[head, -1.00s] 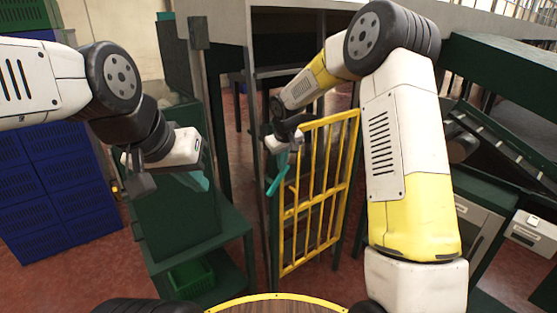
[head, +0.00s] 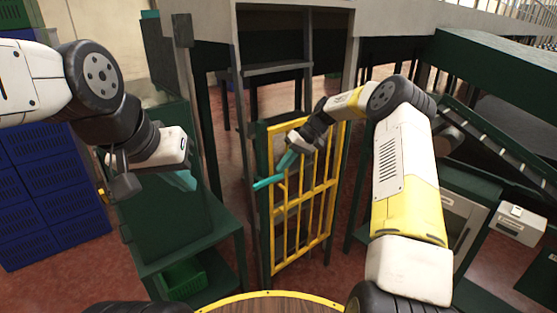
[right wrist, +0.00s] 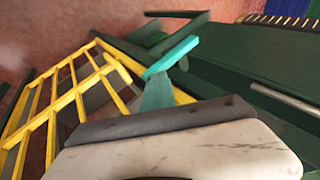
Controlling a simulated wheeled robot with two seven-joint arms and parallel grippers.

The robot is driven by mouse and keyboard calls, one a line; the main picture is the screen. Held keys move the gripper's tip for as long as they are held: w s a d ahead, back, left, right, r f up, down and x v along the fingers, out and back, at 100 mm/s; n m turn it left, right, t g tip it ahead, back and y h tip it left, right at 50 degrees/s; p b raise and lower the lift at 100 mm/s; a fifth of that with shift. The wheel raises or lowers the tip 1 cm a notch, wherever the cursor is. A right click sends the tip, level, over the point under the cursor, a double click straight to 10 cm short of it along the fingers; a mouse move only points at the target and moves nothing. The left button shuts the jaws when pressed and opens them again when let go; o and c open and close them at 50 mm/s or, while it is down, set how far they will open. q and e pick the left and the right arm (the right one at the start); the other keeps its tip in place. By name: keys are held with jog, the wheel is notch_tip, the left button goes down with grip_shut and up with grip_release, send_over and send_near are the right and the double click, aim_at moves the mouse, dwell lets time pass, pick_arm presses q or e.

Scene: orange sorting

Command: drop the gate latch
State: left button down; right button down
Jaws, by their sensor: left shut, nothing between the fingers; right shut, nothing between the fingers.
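The yellow barred gate (head: 307,228) stands upright in the dark green frame (head: 265,225). It also shows in the right wrist view (right wrist: 51,130). A bright teal bar, apparently the latch (head: 265,183), lies across the gate's left edge at a slight slope, next to a short yellow stub (head: 281,186). The bar crosses the frame in the right wrist view (right wrist: 175,56). My right gripper (head: 285,167) is shut and empty, its teal fingertips (right wrist: 157,88) at the bar; whether they touch it is unclear. My left gripper (head: 185,181) is shut and empty, away from the gate.
Blue crates (head: 45,205) are stacked at the far left. A green stand (head: 190,255) with a green crate (head: 182,278) on its low shelf is left of the gate. A conveyor (head: 495,140) and grey boxes (head: 518,224) are at the right. Open floor shows beyond the gate.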

jog(key=shift+d+f, duration=0.2)
jog(key=shift+f, duration=0.2)
dwell(0.3)
